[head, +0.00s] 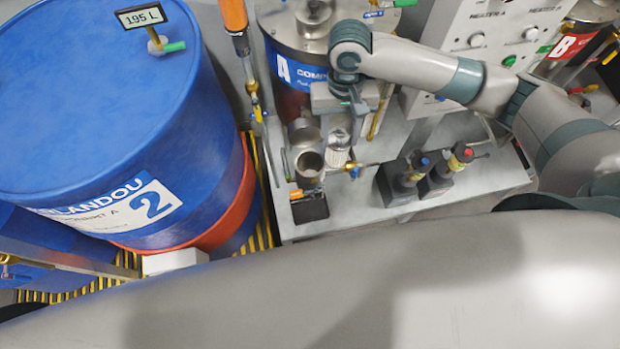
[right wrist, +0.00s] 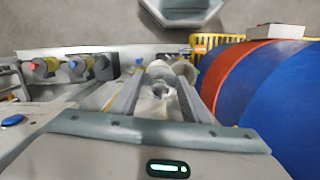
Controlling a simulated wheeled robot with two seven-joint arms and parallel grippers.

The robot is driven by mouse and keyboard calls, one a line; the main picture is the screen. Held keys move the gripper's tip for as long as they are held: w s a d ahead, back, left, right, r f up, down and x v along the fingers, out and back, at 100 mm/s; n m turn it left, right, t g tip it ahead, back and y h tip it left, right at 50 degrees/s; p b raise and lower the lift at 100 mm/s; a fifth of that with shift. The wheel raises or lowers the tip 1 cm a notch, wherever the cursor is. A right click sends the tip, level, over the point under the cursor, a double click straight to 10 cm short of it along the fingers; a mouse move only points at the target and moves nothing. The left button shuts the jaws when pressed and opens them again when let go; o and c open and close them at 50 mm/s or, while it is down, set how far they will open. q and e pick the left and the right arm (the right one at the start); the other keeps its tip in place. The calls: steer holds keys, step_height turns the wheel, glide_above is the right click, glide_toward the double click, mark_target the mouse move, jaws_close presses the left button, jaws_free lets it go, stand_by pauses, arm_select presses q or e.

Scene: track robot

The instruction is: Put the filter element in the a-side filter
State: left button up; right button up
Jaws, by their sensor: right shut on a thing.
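My right gripper (head: 342,120) reaches down in front of the A-side tank (head: 294,88), which carries a blue label with a white "A". It is shut on the filter element (head: 338,152), a pale mesh cylinder. The open metal cup of the A-side filter (head: 309,163) stands just left of the element in the head view. The element is beside the cup, not in it. In the right wrist view the element (right wrist: 160,90) shows pale between the two fingers; its lower end is hard to make out. My left gripper is not in view.
A large blue drum (head: 100,100) with a red lower band stands at the left. Two dark pumps (head: 400,182) with blue and red caps stand right of the filter on the grey base plate (head: 480,185). A control panel (head: 490,40) rises behind. Yellow-handled valves and pipes crowd the filter.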

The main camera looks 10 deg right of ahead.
steer(key=w+a+m, duration=0.2)
steer(key=a, duration=0.4)
steer(key=shift+w+a+f+m, duration=0.15)
steer(key=shift+w+a+m, duration=0.05)
steer(key=shift+w+m, duration=0.1)
steer(key=shift+f, duration=0.1)
step_height(320, 180, down, 6)
steer(key=p, duration=0.1)
steer(key=shift+o, duration=0.2)
